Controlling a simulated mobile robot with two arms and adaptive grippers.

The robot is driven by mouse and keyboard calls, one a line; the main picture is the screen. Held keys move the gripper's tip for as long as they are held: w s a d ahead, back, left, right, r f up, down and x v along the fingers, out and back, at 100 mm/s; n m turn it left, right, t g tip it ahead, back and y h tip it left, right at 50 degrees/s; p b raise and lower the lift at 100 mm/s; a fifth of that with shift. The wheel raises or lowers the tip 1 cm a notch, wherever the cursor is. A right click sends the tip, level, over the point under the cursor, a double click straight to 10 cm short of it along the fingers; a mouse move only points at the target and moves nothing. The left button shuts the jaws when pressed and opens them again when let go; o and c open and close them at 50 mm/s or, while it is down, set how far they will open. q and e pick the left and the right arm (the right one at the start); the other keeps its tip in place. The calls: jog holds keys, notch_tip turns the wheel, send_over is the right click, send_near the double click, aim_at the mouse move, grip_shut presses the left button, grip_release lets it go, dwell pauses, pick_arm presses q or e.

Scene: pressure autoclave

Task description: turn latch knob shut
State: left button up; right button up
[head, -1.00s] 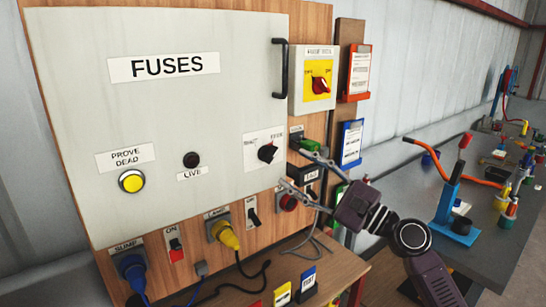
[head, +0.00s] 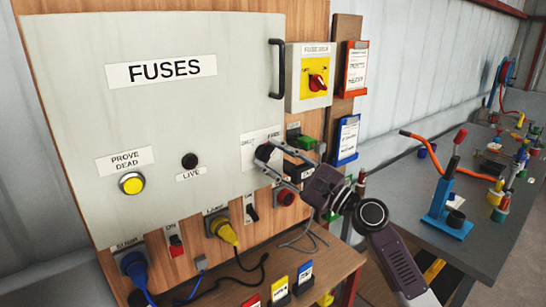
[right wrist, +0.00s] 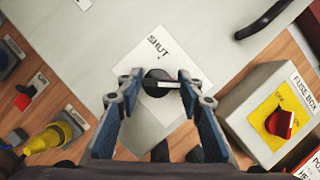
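The black latch knob (head: 263,152) sits on a white label at the lower right of the grey FUSES door (head: 110,115). In the right wrist view the knob (right wrist: 155,83) has a white pointer mark aimed right, and the word SHUT is printed above it. My right gripper (head: 267,157) is at the knob with its fingers apart. In the right wrist view its fingertips (right wrist: 160,80) stand on either side of the knob, with a gap at least on the right. Part of the label is hidden behind the fingers. My left gripper is out of view.
The fuse box with a red switch (head: 317,82) is right of the door, below it several small sockets and buttons. A black door handle (head: 278,68) is above the knob. A yellow plug (head: 222,229) and cables hang below. A workbench (head: 405,205) stands at right.

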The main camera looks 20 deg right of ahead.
jog(key=c, duration=0.5)
jog(key=shift+c, duration=0.2)
